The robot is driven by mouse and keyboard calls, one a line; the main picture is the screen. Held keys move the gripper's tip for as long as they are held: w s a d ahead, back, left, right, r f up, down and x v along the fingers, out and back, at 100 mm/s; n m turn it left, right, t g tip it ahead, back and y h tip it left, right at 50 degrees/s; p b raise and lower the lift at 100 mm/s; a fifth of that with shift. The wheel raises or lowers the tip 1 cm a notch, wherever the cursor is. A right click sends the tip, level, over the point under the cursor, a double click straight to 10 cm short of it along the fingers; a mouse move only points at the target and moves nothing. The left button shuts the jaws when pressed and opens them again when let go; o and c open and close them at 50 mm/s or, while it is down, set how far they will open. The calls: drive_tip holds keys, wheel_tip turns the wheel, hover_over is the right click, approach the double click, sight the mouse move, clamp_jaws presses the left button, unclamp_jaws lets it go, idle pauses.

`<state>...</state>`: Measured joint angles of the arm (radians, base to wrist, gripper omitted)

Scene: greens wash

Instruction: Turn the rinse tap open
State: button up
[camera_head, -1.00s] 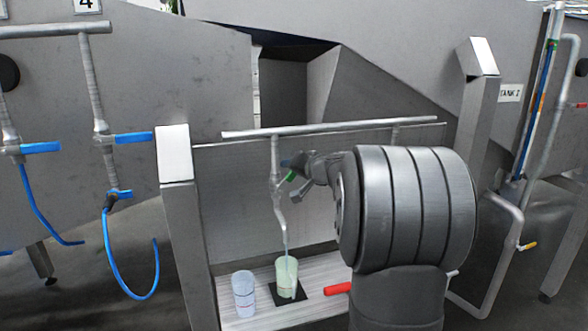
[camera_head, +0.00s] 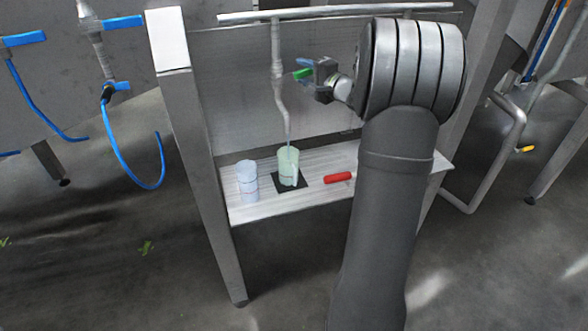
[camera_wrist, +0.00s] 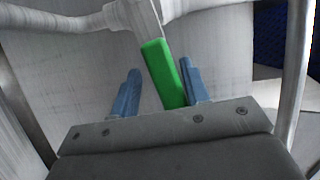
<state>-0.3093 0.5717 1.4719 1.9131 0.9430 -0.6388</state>
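The rinse tap (camera_head: 277,72) is a grey downpipe with a spout, hanging from a horizontal rail. Its green handle (camera_head: 303,73) points right, towards my gripper (camera_head: 308,70). In the wrist view the green handle (camera_wrist: 166,75) lies between the two blue fingers of my gripper (camera_wrist: 158,82). It is close to the right finger, with a clear gap to the left one. My gripper is open; contact with the right finger cannot be told. A pale green cup (camera_head: 288,168) stands under the spout, and a thin pale blue streak runs from the spout into it.
A clear bluish cup (camera_head: 247,182) stands left of the green cup on the pale shelf (camera_head: 262,207). The green cup is on a black mat (camera_head: 304,181). A red-handled object (camera_head: 338,177) lies to the right. A metal post (camera_head: 185,110) bounds the left side.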

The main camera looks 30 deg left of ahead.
drive_tip(key=f+v, duration=0.1)
drive_tip(key=v, duration=1.7)
drive_tip(key=s+a+f+n+g+h, duration=0.4)
drive_tip(key=s+a+f+n, duration=0.1)
drive_tip(key=f, duration=0.4)
drive_tip(key=s+a+f+n+g+h, duration=0.3)
drive_tip(key=s+a+f+n+g, duration=0.2)
drive_tip(key=f, duration=0.5)
drive_tip(key=shift+s+a+f+g+h, duration=0.3)
drive_tip(key=shift+a+h, duration=0.1)
drive_tip(key=shift+a, duration=0.25)
drive_tip(key=shift+c, duration=0.4)
